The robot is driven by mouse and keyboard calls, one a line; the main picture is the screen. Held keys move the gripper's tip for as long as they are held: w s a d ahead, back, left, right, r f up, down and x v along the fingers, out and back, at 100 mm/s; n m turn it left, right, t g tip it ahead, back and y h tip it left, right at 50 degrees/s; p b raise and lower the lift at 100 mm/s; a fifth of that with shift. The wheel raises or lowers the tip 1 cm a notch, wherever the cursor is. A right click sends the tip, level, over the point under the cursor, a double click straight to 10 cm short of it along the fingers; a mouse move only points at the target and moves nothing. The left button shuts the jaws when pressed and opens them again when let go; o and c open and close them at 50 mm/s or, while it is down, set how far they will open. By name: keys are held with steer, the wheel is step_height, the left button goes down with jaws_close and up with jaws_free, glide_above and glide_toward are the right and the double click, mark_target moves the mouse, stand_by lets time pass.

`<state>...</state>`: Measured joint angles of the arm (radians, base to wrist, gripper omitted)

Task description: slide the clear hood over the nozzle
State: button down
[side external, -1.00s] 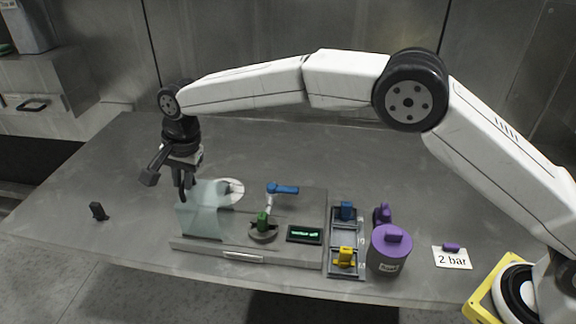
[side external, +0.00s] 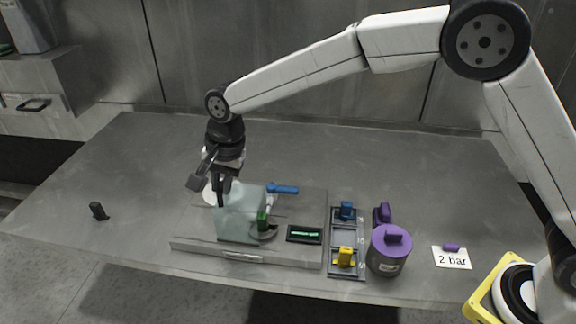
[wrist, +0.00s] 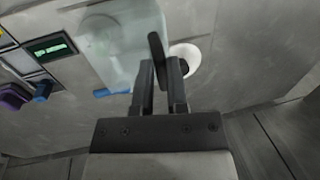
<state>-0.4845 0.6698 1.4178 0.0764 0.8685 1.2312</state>
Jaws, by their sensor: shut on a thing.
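The clear hood (side external: 238,215), a pale green see-through box, stands on or just above the grey washer base (side external: 196,246). My gripper (side external: 222,203) is at its upper left and shut on its dark handle (wrist: 157,48). The hood (wrist: 108,42) also shows in the wrist view. A blue-topped piece (side external: 285,188), probably the nozzle, sticks out behind the hood's upper right; its pale stem is mostly hidden. I cannot tell whether the hood is around it or in front of it. A green knob (side external: 263,222) shows at the hood's right edge.
A lit display (side external: 305,234) sits right of the green knob. Further right are a tray (side external: 347,273) with blue and yellow pieces, a purple-lidded canister (side external: 389,262) and a "2 bar" card (side external: 452,260). A white disc (wrist: 188,56) lies behind my gripper. The table's left is mostly clear.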

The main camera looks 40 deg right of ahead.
mark_target(249, 204)
steer(key=shift+s+d, duration=1.6)
steer(key=shift+d, duration=0.2)
steer(key=c, duration=0.6)
jaws_free()
steer(key=shift+s, duration=0.1)
steer(key=shift+c, duration=0.2)
steer(key=shift+r, duration=0.1)
steer(key=shift+r, duration=0.5)
step_height(249, 204, up, 7)
steer(key=s+d, duration=0.1)
steer(key=shift+f, duration=0.2)
